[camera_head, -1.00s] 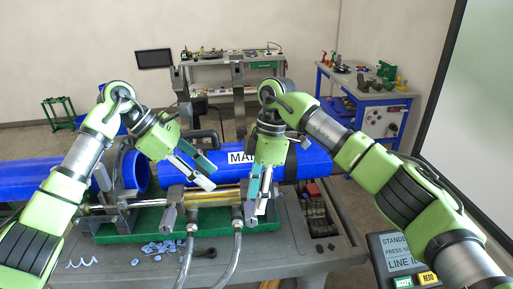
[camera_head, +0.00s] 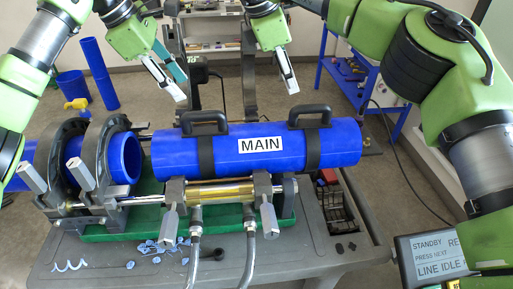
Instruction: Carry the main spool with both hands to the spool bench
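The main spool (camera_head: 225,150) is a blue pipe with a white "MAIN" label, lying level above the fusion cart's clamps in the head view. Two black straps go around it, with a left handle (camera_head: 204,118) and a right handle (camera_head: 309,111) on top. My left gripper (camera_head: 180,87) is open and empty, up and to the left of the left handle. My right gripper (camera_head: 289,88) appears above the spool, between the handles in the picture and apart from them. Only one of its fingers shows clearly, so its opening is unclear.
A blue pipe end (camera_head: 125,158) sits in grey clamp rings (camera_head: 93,150) left of the spool. A green tray (camera_head: 120,232) lies below, with blue shavings (camera_head: 152,247) on the grey cart top (camera_head: 110,270). A blue workbench (camera_head: 345,75) stands behind right; a status screen (camera_head: 432,255) is front right.

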